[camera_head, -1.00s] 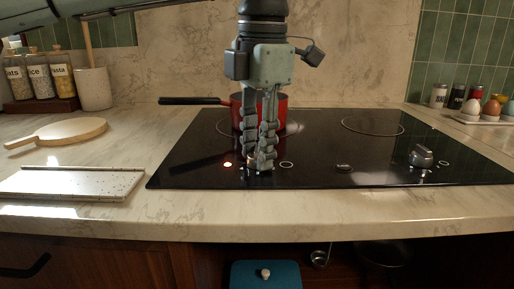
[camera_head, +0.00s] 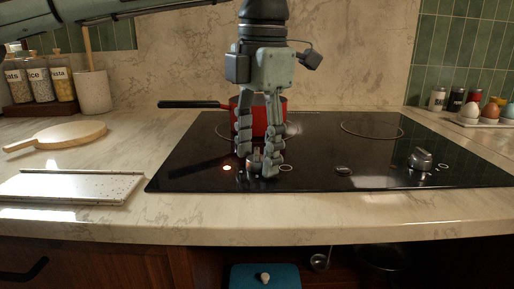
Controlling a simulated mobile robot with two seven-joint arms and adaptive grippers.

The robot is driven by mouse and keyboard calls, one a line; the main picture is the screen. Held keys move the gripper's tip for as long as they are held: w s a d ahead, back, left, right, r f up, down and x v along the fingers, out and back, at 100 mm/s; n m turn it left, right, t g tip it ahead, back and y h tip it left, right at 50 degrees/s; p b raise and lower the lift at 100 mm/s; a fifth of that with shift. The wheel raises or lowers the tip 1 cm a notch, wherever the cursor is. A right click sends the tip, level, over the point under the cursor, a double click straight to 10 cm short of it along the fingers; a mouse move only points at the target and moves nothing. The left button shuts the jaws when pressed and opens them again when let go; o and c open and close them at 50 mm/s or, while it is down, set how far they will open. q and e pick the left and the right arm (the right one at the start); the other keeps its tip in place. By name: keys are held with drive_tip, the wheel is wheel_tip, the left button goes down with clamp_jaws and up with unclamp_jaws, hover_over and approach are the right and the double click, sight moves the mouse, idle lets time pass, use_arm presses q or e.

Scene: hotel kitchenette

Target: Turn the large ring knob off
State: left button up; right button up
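A black glass hob (camera_head: 320,145) is set in the counter, with knobs along its front. One knob (camera_head: 255,160) at the left front shows between the fingers of my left gripper (camera_head: 257,163), which reaches down from above. The fingers are spread, one on each side of the knob; I cannot tell whether they touch it. Part of the knob is hidden by the fingers. An orange-white light (camera_head: 227,168) glows on the glass just left of it. Another knob (camera_head: 420,158) stands at the right front. My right gripper is out of view.
A red pan (camera_head: 284,118) with a black handle sits behind my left gripper on the left cooking ring. A speckled tray (camera_head: 70,187) and a wooden board (camera_head: 65,136) lie on the counter at left. The right cooking ring (camera_head: 372,129) is empty.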

sight(260, 161)
use_arm(q)
wheel_tip(260, 161, up, 12)
drive_tip(key=shift+s+d, duration=0.25)
drive_tip(key=shift+s, duration=0.1)
idle(0.5)
